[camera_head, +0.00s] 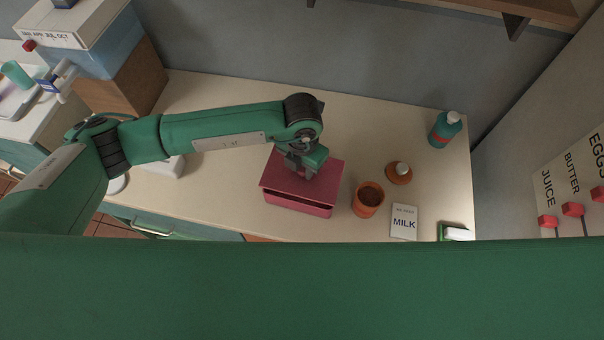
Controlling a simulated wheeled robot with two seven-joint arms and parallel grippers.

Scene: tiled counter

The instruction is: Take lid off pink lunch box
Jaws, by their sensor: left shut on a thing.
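The pink lunch box (298,205) stands on the counter near the middle of the view. Its pink lid (324,177) is on top, and a dark gap shows between lid and box along the front. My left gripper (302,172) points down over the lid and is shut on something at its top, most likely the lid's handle. The gripper hides the grip point and part of the lid. My right gripper is not in view.
Right of the box are an orange cup (367,200), an orange lid with a white knob (398,174), a MILK card (404,222) and a teal bottle (444,130). Free counter (225,205) lies left of the box. A shelf (530,12) hangs at upper right.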

